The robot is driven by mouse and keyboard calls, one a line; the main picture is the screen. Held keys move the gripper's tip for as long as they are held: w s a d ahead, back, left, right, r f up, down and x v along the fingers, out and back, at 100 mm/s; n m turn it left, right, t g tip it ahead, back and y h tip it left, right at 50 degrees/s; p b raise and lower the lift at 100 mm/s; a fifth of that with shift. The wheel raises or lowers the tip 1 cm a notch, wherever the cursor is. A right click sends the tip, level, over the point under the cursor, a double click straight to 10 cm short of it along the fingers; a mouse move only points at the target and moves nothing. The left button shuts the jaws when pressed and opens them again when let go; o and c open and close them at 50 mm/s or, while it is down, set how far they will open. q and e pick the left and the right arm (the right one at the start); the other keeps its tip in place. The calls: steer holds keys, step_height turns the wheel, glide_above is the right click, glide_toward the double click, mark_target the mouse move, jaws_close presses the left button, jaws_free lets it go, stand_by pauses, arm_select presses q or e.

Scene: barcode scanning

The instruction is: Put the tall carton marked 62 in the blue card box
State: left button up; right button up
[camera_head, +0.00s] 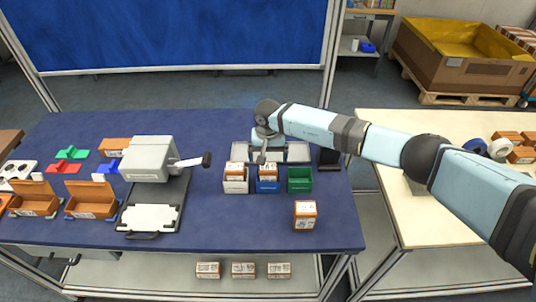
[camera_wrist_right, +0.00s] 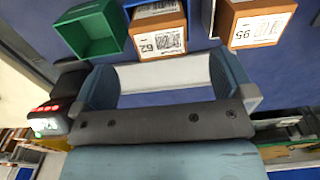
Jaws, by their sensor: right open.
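The tall carton marked 62 (camera_wrist_right: 158,42) stands upright in the blue card box (camera_head: 267,186); its orange-brown top and white label also show in the head view (camera_head: 268,174). The blue box's wall shows at the top edge of the right wrist view (camera_wrist_right: 133,3). My right gripper (camera_head: 263,157) is just behind and above this carton, with its fingers apart. In the right wrist view the open gripper (camera_wrist_right: 163,70) has no carton between its fingers, and the carton is beyond the fingertips. My left gripper is not in view.
A carton marked 95 (camera_wrist_right: 256,28) sits in the white box (camera_head: 236,187) left of the blue one. An empty green box (camera_head: 299,185) is to the right. Another carton (camera_head: 305,214) stands alone in front. A grey device (camera_head: 150,158) stands left; the blue tabletop between is clear.

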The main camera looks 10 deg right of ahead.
steer(key=shift+r, duration=0.1)
step_height(320, 180, up, 14)
steer(key=b, duration=0.3)
steer(key=shift+b, duration=0.4)
